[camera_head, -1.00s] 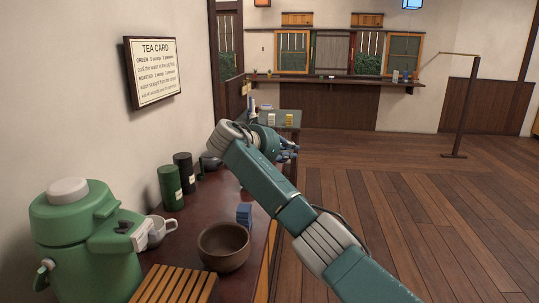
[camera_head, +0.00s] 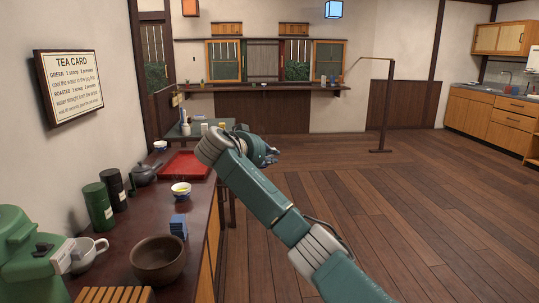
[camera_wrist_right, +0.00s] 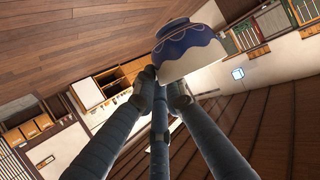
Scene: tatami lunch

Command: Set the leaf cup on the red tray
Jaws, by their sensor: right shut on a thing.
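The red tray (camera_head: 186,163) lies on the dark wooden counter, left of my right arm in the head view. My right gripper (camera_head: 268,157) is beyond the counter's right edge, over the floor side, partly hidden by my own wrist. In the right wrist view my right gripper (camera_wrist_right: 160,92) is shut on a white cup with a blue wavy pattern (camera_wrist_right: 188,56). I cannot make out a leaf on it. A small cup with yellow inside (camera_head: 181,190) stands on the counter just in front of the tray. My left gripper is out of view.
A dark teapot (camera_head: 144,174), green canister (camera_head: 97,206) and black canister (camera_head: 113,188) stand left of the tray. A blue block stack (camera_head: 178,226), brown bowl (camera_head: 158,260) and white mug (camera_head: 88,254) are nearer. A small bowl (camera_head: 160,146) sits behind the tray. Open floor lies right.

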